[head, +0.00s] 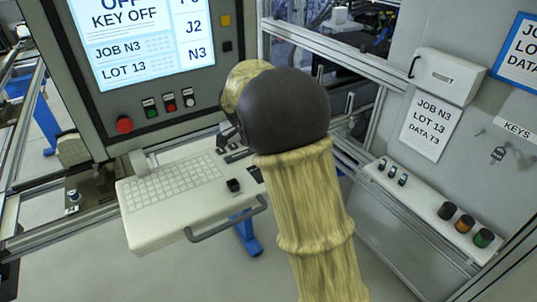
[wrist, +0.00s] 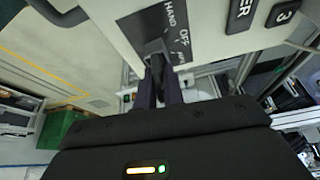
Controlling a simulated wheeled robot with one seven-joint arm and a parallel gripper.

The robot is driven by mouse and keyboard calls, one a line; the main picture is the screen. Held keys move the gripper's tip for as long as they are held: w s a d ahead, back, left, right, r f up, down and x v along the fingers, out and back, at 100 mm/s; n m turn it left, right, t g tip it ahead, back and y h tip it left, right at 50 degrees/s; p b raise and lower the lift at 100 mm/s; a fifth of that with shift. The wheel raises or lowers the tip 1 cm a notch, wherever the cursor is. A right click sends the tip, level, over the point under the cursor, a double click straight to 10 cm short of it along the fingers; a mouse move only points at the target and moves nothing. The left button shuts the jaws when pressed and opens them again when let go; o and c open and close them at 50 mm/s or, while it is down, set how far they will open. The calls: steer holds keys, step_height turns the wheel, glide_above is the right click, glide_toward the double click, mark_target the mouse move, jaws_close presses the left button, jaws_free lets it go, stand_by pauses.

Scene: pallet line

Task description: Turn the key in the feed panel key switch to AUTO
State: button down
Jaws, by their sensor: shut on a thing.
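In the wrist view, the key switch (wrist: 152,47) sits on a dark label plate marked HAND and OFF; a third label beside OFF is partly hidden and hard to read. My gripper (wrist: 158,68) is shut on the dark key, with both fingers pointing at the switch. The key is mostly hidden between the fingers, so its exact angle is unclear. In the head view, my gripper (head: 230,134) reaches the back right of the keyboard shelf, and my arm covers part of that area. The panel screen (head: 140,42) reads OFF and KEY OFF.
The keyboard shelf (head: 150,232) has a front handle (head: 228,222) and a black knob (head: 233,185). A red button (head: 123,124) and smaller buttons sit below the screen. At right are a ledge (head: 430,215) with switches and a KEYS sign (head: 518,130). A green box (wrist: 62,128) lies at left in the wrist view.

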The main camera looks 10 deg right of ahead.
steer(key=shift+s+f, duration=0.1)
steer(key=shift+f, duration=0.05)
steer(key=m+g+p, duration=0.1)
steer(key=m+p, duration=0.1)
steer(key=m, duration=0.2)
steer(key=shift+g, duration=0.4)
steer(key=shift+m+g+y+p, duration=0.3)
steer(key=shift+m+g+p, duration=0.6)
steer(key=shift+m+p, duration=1.25)
steer(key=c, duration=1.5)
jaws_free()
steer(key=shift+m+b, duration=0.35)
steer(key=shift+b, duration=0.15)
steer(key=c, duration=0.3)
steer(key=shift+o, duration=0.5)
